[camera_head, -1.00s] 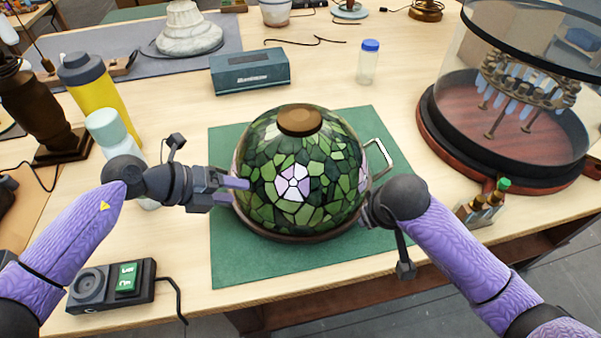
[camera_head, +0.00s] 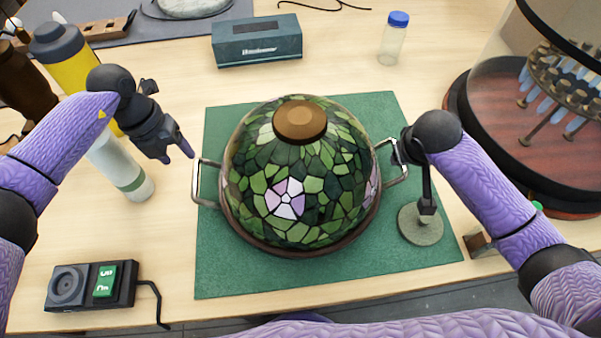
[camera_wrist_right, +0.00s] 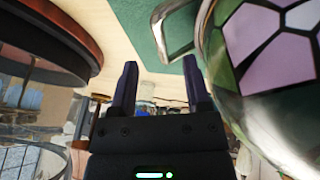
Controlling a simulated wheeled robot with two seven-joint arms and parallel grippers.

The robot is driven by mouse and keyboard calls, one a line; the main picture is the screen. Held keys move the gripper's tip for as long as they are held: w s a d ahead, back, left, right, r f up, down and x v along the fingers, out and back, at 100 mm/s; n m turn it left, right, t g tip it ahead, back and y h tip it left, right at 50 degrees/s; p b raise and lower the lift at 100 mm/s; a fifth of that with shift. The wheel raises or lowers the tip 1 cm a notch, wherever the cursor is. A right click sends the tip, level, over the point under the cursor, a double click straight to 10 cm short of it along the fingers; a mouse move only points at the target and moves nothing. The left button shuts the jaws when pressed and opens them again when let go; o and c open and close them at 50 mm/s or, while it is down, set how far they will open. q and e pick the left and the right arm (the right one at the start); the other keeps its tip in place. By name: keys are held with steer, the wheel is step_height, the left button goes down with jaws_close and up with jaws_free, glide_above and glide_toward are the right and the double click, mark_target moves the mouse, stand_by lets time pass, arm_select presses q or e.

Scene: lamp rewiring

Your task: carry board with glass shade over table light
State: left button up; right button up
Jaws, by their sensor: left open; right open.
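The glass shade (camera_head: 300,185), a green mosaic dome with a pale flower and a brown cap, sits on a round brown board (camera_head: 262,246) with a metal handle on each side. My left gripper (camera_head: 180,153) is open and empty, up and left of the left handle (camera_head: 196,183), apart from it. My right gripper (camera_wrist_right: 161,75) is open in the right wrist view, with the right handle (camera_wrist_right: 172,48) just ahead of its fingers. In the head view its fingers are mostly hidden beside that handle (camera_head: 402,176). I cannot make out which thing is the table light.
A green mat (camera_head: 225,275) lies under the board. A grey-green disc (camera_head: 420,225) is at its right. A bottle (camera_head: 130,180), a yellow container (camera_head: 68,62) and a switch box (camera_head: 92,286) are left. A blue box (camera_head: 257,42) is behind; a glass case (camera_head: 540,100) stands right.

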mark_target(195, 173)
arm_select(q)
steer(key=f, duration=0.2)
steer(key=d+f, duration=0.1)
steer(key=f, duration=0.5)
steer(key=shift+d+f, duration=0.2)
steer(key=shift+d, duration=0.1)
arm_select(e)
steer(key=x, duration=0.8)
steer(key=shift+w+f, duration=0.1)
steer(key=shift+f, duration=0.15)
arm_select(q)
jaws_close()
arm_select(e)
jaws_close()
arm_select(q)
steer(key=shift+w+r, duration=0.1)
arm_select(e)
steer(key=shift+r, duration=0.1)
